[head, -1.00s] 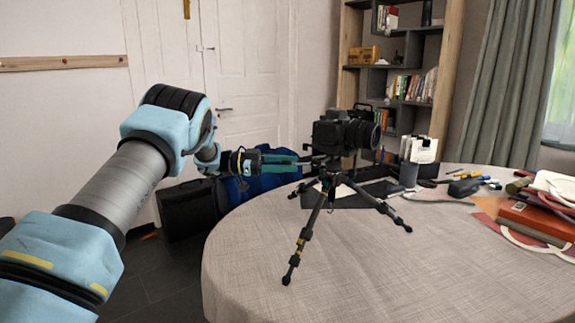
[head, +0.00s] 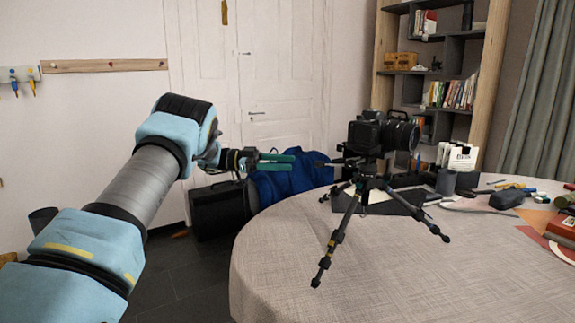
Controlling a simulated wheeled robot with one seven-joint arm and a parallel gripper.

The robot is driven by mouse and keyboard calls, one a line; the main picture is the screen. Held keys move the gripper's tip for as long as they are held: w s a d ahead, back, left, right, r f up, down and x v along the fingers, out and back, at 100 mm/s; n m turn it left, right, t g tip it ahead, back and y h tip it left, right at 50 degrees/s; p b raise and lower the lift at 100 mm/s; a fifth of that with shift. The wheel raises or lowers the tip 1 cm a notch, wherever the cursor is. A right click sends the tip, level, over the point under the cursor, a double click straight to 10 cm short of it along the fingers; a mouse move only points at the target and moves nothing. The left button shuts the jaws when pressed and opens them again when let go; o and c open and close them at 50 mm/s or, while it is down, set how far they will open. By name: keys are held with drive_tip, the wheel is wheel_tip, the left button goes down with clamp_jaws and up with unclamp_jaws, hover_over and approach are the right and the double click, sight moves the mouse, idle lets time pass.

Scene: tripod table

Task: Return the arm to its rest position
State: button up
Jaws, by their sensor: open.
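My arm reaches in from the lower left of the head view, bent at its elbow. My gripper (head: 290,162) is at its far end, with two green fingers apart and nothing between them. It is left of the black camera (head: 375,137) on its small tripod (head: 345,228), with a gap between the fingertips and the camera. The tripod stands upright with its legs spread on the round table (head: 290,265), which has a light cloth.
A blue bag (head: 300,178) and a black case (head: 219,209) are on the floor behind my gripper. A bookshelf (head: 440,75) stands behind. The floor left of the table is open.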

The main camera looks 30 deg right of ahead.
drive_tip(key=w+a+r+n+t+h+p, duration=0.1)
drive_tip(key=w+a+r+n+t+h, duration=0.1)
drive_tip(key=w+a+r+n+t, duration=0.5)
drive_tip(key=w+a+r+n+t+h+p, duration=0.1)
drive_tip(key=w+a+r+n+t, duration=0.2)
drive_tip(key=w+t, duration=0.65)
drive_tip(key=a+f+n+t+y+p, duration=0.1)
drive_tip(key=a+f+n+t+y, duration=0.15)
drive_tip(key=a+n+y, duration=0.55)
drive_tip(key=a+f+n+t+y+p, duration=0.1)
drive_tip(key=a+n+t+y, duration=0.25)
drive_tip(key=a, duration=0.85)
drive_tip(key=s+a+f+n+g+y+p, duration=0.1)
drive_tip(key=s+a+f+n+g+y, duration=0.2)
drive_tip(key=s+a, duration=0.5)
drive_tip(key=s+a+f+n+g+y+p, duration=0.1)
drive_tip(key=s+a+f+g+y, duration=0.2)
drive_tip(key=s, duration=0.9)
drive_tip(key=s+a+f+g, duration=0.2)
drive_tip(key=s, duration=0.5)
drive_tip(key=s+a+f+n+g, duration=0.1)
drive_tip(key=s+f+g, duration=0.1)
drive_tip(key=s, duration=0.6)
drive_tip(key=shift+s+a, duration=0.15)
drive_tip(key=shift+a, duration=0.2)
